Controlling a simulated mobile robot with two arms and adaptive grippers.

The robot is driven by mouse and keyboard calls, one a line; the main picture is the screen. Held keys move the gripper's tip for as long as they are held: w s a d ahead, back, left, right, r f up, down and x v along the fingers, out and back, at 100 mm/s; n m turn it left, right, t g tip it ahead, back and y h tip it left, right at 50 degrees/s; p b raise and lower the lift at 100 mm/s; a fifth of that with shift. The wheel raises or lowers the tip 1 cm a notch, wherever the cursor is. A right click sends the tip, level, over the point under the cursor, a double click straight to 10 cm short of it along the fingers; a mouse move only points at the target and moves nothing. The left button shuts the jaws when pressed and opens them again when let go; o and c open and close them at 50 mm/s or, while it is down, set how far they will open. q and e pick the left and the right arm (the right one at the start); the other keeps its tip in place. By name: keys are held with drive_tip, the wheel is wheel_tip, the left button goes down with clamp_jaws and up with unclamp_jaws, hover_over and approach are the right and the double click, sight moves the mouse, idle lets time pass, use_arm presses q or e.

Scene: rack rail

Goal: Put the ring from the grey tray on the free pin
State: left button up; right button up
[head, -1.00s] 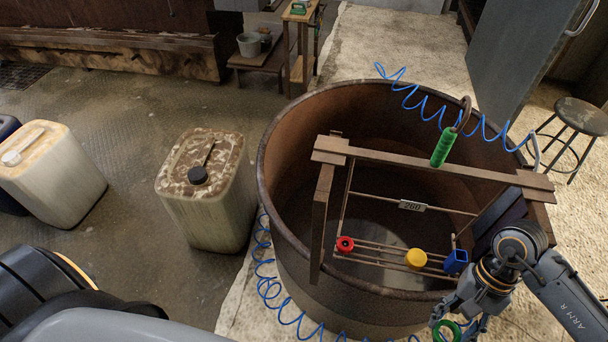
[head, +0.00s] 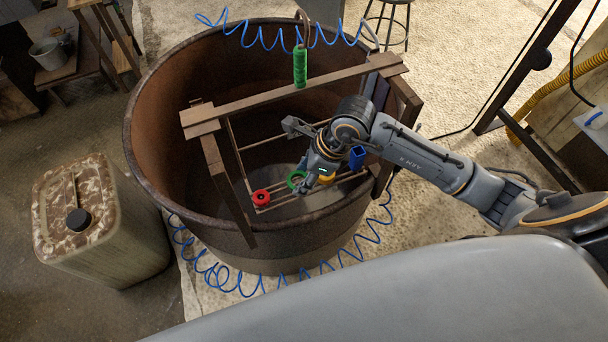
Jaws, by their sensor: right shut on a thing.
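My right gripper (head: 304,183) is shut on a green ring (head: 294,179), held over the wooden rack inside the large rusty tub. The ring is between a red piece (head: 261,198) on the left and a yellow piece (head: 327,179) on the right, the yellow partly hidden by my gripper. A blue square piece (head: 357,157) is further right. Thin rods run under these pieces; I cannot tell which pin is free or whether the ring touches one. I see no grey tray. My left gripper is not in view.
The tub (head: 150,150) has a high rim around the rack. Blue coiled hose (head: 240,283) loops around the tub. A stained canister (head: 100,220) stands at the left.

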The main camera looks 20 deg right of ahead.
sight(300, 172)
drive_tip(key=shift+w+a+f+b, duration=0.1)
drive_tip(key=shift+w+f+b, duration=0.75)
drive_tip(key=shift+w+f, duration=0.35)
drive_tip(key=shift+w+f+b, duration=0.1)
drive_tip(key=shift+f+b, duration=0.65)
drive_tip(key=shift+f, duration=0.2)
wheel_tip(300, 172, down, 3)
drive_tip(key=b, duration=0.2)
drive_tip(key=shift+r+b, duration=0.2)
drive_tip(key=shift+b, duration=0.1)
